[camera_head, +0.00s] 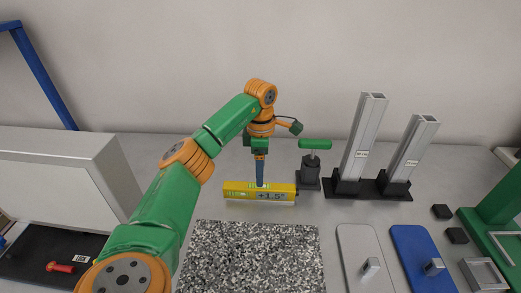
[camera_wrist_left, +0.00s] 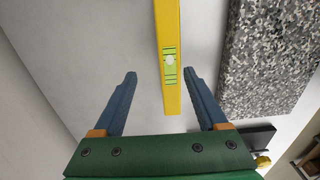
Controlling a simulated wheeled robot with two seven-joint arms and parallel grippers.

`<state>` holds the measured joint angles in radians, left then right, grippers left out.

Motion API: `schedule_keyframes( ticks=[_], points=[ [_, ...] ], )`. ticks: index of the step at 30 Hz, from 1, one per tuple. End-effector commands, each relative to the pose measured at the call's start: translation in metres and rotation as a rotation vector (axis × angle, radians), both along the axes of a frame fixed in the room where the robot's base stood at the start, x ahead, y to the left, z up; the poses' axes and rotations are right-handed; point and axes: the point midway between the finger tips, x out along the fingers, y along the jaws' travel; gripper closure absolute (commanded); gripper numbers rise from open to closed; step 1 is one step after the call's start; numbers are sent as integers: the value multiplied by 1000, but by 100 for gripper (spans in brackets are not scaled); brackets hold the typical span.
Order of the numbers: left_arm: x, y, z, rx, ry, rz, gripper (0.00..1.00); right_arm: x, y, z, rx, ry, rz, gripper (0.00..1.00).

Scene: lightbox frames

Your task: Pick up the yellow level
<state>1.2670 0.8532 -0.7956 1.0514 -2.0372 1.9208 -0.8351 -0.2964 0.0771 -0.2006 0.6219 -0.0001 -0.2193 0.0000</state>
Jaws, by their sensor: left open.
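The yellow level (camera_head: 240,191) lies on the grey table just behind the speckled slab, with a "+1.5°" marking on its front. My left gripper (camera_head: 260,183) points down over the middle of the level, its blue fingers partly overlapping it in the head view. In the left wrist view, the level (camera_wrist_left: 168,25) with its green vial runs between the two open blue fingers of the left gripper (camera_wrist_left: 161,74). The fingers stand apart, one on each side, with nothing held. Whether they reach down beside the level is hard to tell. My right gripper is not in view.
The speckled slab (camera_head: 250,260) lies in front of the level. A dark post with a green handle (camera_head: 315,145) stands close to its right, then two upright metal profiles (camera_head: 362,140) on a black base. A grey panel (camera_head: 365,255) and a blue panel (camera_head: 420,260) lie front right.

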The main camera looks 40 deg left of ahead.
Motion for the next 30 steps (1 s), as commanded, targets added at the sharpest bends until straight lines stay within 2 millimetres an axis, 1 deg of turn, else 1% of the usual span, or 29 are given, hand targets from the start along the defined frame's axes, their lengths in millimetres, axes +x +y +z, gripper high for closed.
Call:
schedule_keyframes(
  ticks=[7, 9, 12, 17, 18, 20, 21, 23, 24, 26, 30],
  points=[
    [-7, -1, -40, -1, 6, -1, 25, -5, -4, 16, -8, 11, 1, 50],
    [-6, -1, -54, -1, 3, 1, 25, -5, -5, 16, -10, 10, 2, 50],
    [-6, 0, -62, -1, 0, 2, 25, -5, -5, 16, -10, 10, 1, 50],
    [-5, 0, -63, -1, -1, 2, 25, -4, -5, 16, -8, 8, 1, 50],
    [-5, 0, -63, -1, -1, 2, 30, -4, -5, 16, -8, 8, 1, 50],
    [-5, 0, -63, -1, -1, 2, 47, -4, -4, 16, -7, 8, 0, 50],
    [-5, 0, -63, -1, -1, 2, 57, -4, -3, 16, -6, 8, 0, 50],
    [-5, 0, -63, -1, -1, 2, 74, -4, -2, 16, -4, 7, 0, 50],
    [-5, 0, -63, -1, -1, 2, 84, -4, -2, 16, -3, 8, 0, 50],
    [-5, 0, -63, -1, -1, 2, 100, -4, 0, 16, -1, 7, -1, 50],
    [-5, 0, -62, 0, -1, 2, 100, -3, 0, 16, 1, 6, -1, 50]
  ],
)
